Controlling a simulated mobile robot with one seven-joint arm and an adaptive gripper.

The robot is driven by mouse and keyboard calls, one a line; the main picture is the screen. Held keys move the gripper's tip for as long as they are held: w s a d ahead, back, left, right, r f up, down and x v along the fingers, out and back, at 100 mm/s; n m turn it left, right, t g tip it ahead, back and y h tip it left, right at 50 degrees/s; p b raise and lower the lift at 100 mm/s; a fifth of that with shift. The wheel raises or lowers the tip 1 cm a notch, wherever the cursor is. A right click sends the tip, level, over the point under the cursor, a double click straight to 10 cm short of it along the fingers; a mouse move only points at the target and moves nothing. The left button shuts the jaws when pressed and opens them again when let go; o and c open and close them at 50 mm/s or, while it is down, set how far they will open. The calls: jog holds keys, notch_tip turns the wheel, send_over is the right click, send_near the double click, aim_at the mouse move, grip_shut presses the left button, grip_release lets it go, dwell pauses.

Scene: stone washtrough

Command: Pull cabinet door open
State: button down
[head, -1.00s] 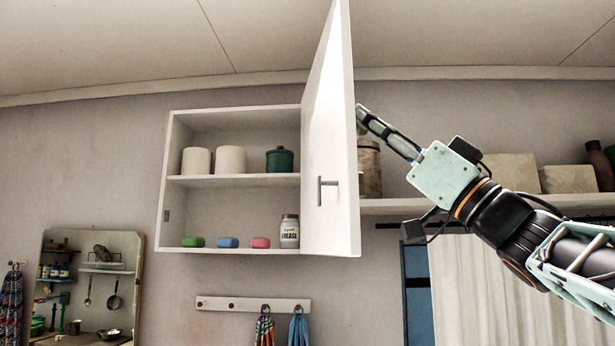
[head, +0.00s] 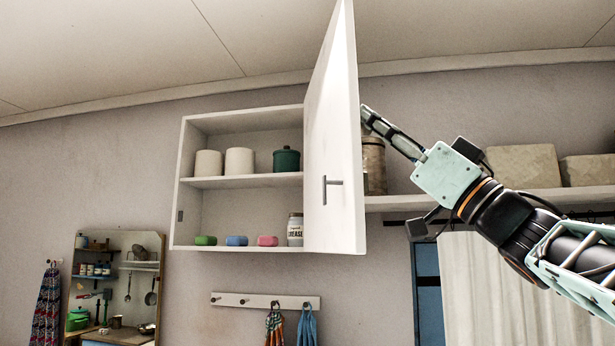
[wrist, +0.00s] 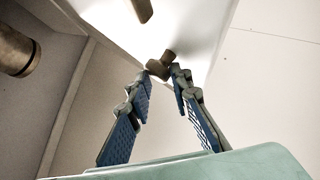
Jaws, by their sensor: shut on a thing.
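The white cabinet door (head: 335,120) stands swung out from the right side of the wall cabinet (head: 240,180), so the shelves show. A grey T-shaped fitting (head: 327,188) is on its visible face. My gripper (head: 366,112) is on the other side of the door, near its outer edge; the head view partly hides its fingertips. In the wrist view, my gripper (wrist: 164,76) has its fingertips closed around a small brownish handle piece (wrist: 160,66) against the white door (wrist: 190,35). A second brownish piece (wrist: 142,8) shows at the top edge.
The cabinet holds white canisters (head: 239,161), a green pot (head: 286,160), coloured soaps (head: 237,240) and a jar (head: 295,229). A wall shelf (head: 400,203) with boxes (head: 522,166) runs behind my arm. A peg rail (head: 264,301) hangs below.

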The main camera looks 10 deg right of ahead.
jog(key=shift+w+f, duration=0.45)
jog(key=shift+w, duration=0.1)
jog(key=c, duration=2)
grip_release()
jog(key=shift+c, duration=0.2)
jog(key=o, duration=0.4)
jog(key=shift+w, duration=0.25)
jog(key=shift+c, duration=0.2)
jog(key=shift+s+f+h, duration=0.1)
jog(key=shift+h, duration=0.2)
jog(key=v, duration=1.1)
jog(key=shift+s+d, duration=0.25)
jog(key=shift+s, duration=0.15)
